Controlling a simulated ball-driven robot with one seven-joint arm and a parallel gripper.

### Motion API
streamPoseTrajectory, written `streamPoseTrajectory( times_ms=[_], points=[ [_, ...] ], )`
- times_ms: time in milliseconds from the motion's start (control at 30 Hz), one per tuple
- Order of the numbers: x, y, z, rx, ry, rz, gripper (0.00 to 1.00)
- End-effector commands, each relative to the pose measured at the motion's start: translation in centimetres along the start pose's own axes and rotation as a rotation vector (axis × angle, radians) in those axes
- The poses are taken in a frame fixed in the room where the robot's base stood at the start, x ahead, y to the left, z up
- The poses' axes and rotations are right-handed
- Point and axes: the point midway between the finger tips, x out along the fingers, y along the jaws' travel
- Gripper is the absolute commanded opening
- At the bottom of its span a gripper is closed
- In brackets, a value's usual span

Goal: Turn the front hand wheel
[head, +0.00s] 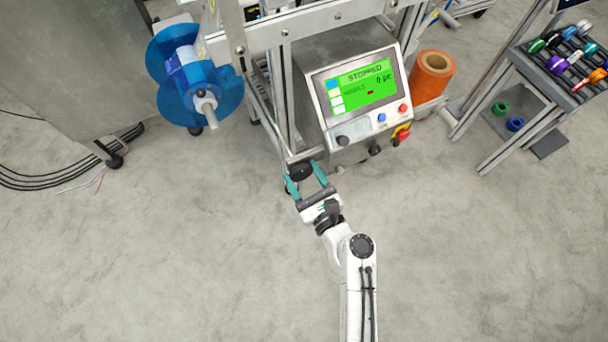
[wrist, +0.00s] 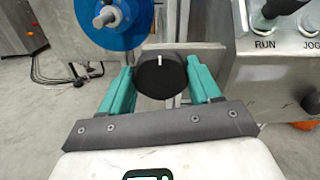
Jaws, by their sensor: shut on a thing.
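The front hand wheel (wrist: 161,76) is a black round knob with a white mark at its top, mounted on a grey metal plate (wrist: 208,53). In the head view the wheel (head: 300,171) sits low on the machine frame, left of the control panel. My gripper (wrist: 162,80) has teal fingers, one on each side of the wheel, and is shut on it. In the head view my gripper (head: 305,178) reaches the wheel from the front. The wheel's back is hidden.
A control panel (head: 361,91) reading STOPPED stands just right of the wheel, with buttons and knobs below its screen. A blue reel (head: 205,93) hangs at the left. An orange roll (head: 432,74) and a rack of coloured spools (head: 565,62) stand right. The front floor is clear.

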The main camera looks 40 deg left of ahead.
Motion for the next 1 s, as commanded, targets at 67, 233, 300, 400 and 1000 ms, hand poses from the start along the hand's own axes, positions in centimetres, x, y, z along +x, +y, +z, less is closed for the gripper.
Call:
streamPoseTrajectory(
  times_ms=[67,233,300,400,1000],
  points=[
    [-0.01,0.01,-0.01,0.000,0.000,0.000,0.50],
    [-0.02,0.01,-0.01,0.000,0.000,0.000,0.34],
    [-0.02,0.02,-0.01,0.000,0.000,0.000,0.32],
    [-0.02,0.02,-0.04,-0.006,0.000,0.000,0.32],
    [-0.04,0.16,-0.33,-0.365,-0.001,-0.001,0.32]
  ],
)
